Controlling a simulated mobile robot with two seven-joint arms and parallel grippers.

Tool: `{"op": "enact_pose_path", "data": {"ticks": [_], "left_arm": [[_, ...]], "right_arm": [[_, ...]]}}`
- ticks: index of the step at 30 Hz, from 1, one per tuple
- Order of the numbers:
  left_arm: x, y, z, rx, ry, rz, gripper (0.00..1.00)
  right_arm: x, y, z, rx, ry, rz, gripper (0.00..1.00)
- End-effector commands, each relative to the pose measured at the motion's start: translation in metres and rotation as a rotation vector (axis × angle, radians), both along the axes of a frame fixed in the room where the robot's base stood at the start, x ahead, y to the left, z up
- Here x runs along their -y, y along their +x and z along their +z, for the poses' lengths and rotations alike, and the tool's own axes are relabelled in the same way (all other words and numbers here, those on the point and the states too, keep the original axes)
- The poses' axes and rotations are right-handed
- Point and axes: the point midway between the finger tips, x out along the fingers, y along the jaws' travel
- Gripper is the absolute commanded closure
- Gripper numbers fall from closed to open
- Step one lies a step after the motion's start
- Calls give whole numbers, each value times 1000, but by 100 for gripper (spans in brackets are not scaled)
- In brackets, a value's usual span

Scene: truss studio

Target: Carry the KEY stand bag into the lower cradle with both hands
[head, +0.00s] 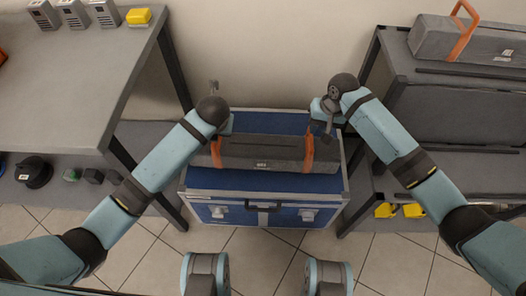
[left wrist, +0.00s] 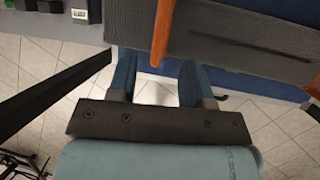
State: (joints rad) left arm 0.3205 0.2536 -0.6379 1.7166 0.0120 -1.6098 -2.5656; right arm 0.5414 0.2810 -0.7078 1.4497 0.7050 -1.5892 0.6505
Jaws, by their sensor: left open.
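A long grey bag (head: 262,152) with two orange straps and a small label lies on the blue case (head: 312,185); the label is too small to read. The bag also shows in the left wrist view (left wrist: 235,28), with an orange strap beyond my fingers. My left gripper (left wrist: 158,80) is open and empty, just short of that strap; in the head view my wrist mostly hides it. My right gripper (head: 325,128) is above the bag's right end by the other strap; its grip is unclear. The lower shelf (head: 450,165) of the right rack, with dark rails, may be the lower cradle.
Another grey bag (head: 470,42) with an orange handle lies on the rack's top. A grey table (head: 80,75) on the left holds several small devices and a yellow item (head: 139,16). Yellow items (head: 400,210) sit under the rack. Tiled floor is clear before the case.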

Motion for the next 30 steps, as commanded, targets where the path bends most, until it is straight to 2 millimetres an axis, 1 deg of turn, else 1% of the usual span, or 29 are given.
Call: {"op": "enact_pose_path", "data": {"ticks": [1,6,9,12,18,27,29,30], "left_arm": [[-2,3,-11,-3,0,3,54],[-8,16,-41,-4,0,3,54],[-10,22,-55,-3,0,1,54],[-13,28,-66,-2,0,1,54],[-15,32,-77,0,0,0,54],[-15,33,-78,0,0,0,54],[-15,33,-78,0,0,0,68],[-15,33,-78,0,0,0,77]], "right_arm": [[-2,-1,-11,-3,-1,1,77],[-9,-1,-44,-3,-1,0,77],[-12,-1,-60,-2,-1,-1,77],[-15,0,-72,-2,0,-1,77],[-17,0,-84,0,0,0,77],[-17,0,-85,0,0,0,77],[-17,0,-85,0,0,0,91],[-17,0,-85,0,0,0,100]]}}
